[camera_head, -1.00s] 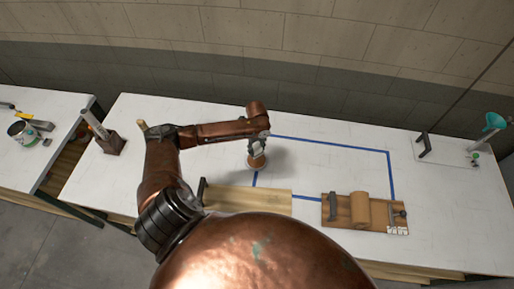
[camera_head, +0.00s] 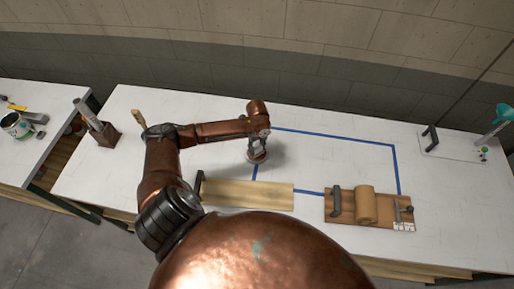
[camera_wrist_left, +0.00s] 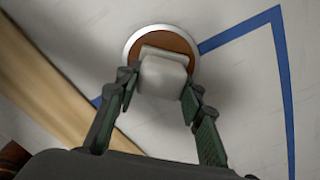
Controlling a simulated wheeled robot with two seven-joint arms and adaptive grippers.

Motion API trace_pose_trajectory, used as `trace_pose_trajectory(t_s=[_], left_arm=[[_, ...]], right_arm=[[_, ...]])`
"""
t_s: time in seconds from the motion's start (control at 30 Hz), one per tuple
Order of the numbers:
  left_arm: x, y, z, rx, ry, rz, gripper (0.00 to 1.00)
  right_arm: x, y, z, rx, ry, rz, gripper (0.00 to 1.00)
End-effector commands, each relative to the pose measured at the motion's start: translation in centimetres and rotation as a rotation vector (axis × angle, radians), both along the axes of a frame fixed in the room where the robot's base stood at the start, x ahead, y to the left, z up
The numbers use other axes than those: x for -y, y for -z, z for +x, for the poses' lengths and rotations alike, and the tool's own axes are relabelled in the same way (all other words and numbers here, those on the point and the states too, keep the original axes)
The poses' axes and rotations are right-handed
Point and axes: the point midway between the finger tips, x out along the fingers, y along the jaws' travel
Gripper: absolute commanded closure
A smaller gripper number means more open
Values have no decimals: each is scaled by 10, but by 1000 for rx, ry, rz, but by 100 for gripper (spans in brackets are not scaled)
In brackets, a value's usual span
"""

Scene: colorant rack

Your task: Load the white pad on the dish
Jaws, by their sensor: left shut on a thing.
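The white pad (camera_wrist_left: 163,74) is a pale block between my left gripper's fingers in the left wrist view. My left gripper (camera_wrist_left: 160,98) is shut on it. The dish (camera_wrist_left: 133,48) is round, with a pale rim and a brown inside, and lies on the table behind the pad in that view. In the head view my left gripper (camera_head: 259,143) is right above the dish (camera_head: 257,158), and the pad is hard to make out there. I cannot tell whether the pad touches the dish. My right gripper is not in view.
Blue tape (camera_head: 340,139) marks a rectangle on the white table (camera_head: 330,160). A wooden board (camera_head: 247,194) and a board with a brown roll (camera_head: 365,205) lie in front. A white plate with a handle (camera_head: 450,146) is at right, a dark stand (camera_head: 101,132) at left.

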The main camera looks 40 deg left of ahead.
Motion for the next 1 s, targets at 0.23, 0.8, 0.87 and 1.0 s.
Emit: trace_pose_trajectory(t_s=[0.23,0.8,0.87,1.0], left_arm=[[0,0,0,0,0,0,84],[0,4,0,0,0,0,84],[0,5,0,0,0,0,84],[0,7,0,0,0,0,84]], right_arm=[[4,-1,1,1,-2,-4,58],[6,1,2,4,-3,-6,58],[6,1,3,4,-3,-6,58],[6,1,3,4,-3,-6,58]])
